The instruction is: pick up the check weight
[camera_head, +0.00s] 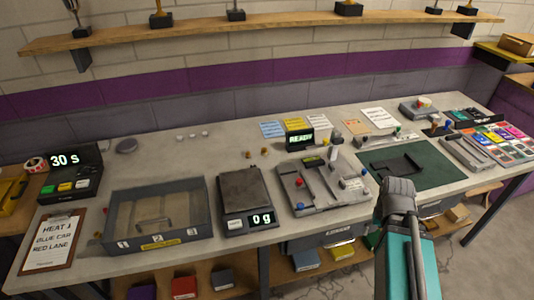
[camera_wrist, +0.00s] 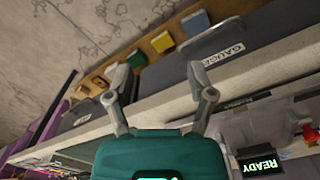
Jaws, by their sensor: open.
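I cannot tell for sure which thing is the check weight. Two small brown-gold pieces (camera_head: 257,153) stand on the bench behind the scale (camera_head: 245,186) in the head view. The scale has a bare dark plate and its display reads 0 g. My gripper (camera_wrist: 163,97) is open and empty in the wrist view, its two grey fingers spread apart. In the head view my arm is at the bench's front right, well to the right of the scale. The wrist view shows the bench front and the lower shelf, not the small pieces.
A grey open box (camera_head: 158,236) stands left of the scale, and a grey fixture (camera_head: 320,188) with knobs stands right of it. A green mat (camera_head: 430,168) lies farther right. A clipboard (camera_head: 52,243) and a timer (camera_head: 66,175) are at the left.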

